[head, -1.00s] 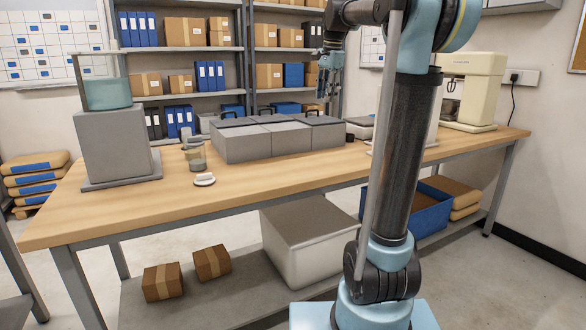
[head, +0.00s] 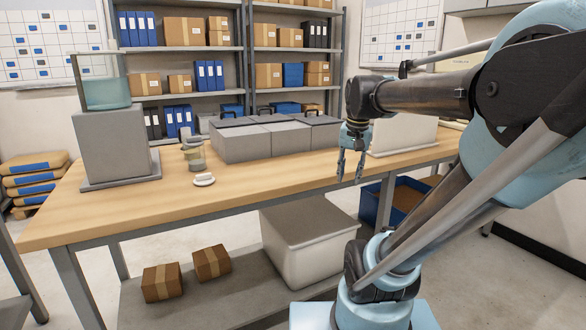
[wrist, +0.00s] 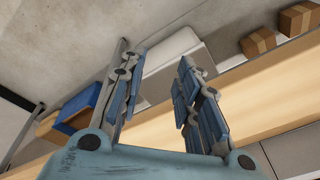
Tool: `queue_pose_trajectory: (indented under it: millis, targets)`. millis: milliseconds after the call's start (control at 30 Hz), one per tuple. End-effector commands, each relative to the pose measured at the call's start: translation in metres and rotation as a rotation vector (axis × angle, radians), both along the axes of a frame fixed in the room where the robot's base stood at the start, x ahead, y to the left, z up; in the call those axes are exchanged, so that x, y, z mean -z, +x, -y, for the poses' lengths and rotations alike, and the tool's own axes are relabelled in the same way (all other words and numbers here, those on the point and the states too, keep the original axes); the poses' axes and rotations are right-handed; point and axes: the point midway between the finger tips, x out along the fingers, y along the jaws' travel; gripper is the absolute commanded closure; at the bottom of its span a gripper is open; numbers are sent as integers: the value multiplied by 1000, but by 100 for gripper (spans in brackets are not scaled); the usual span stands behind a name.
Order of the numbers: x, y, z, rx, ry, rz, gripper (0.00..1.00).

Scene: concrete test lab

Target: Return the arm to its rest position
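My gripper (head: 350,165) hangs with its fingers pointing down, near the front edge of the wooden workbench (head: 110,208), right of the bench's middle. In the wrist view my gripper (wrist: 155,88) shows two blue-padded fingers spread apart with nothing between them. My arm (head: 430,95) reaches in from the right, its upper link level and its lower part leaning to the right.
Grey cases (head: 265,138) stand mid-bench, left of the gripper. A grey block (head: 112,145) carries a glass tank (head: 102,92). A jar (head: 194,157) and a small white dish (head: 204,180) sit between. Below are a white bin (head: 308,240), cartons (head: 212,262) and a blue crate (head: 372,203).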

Motion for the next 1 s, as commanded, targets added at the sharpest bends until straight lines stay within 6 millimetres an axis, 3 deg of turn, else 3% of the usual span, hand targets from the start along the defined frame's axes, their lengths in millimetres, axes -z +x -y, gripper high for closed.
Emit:
queue_pose_trajectory:
  millis: [100,300,500,633,1000]
  targets:
    - [42,-34,5,-86,-25,4,69]
    - [109,-84,12,-231,-65,8,69]
    - [153,-113,17,-325,-92,10,69]
    - [163,-120,18,-349,-98,10,69]
    - [164,-120,18,-351,-99,10,69]
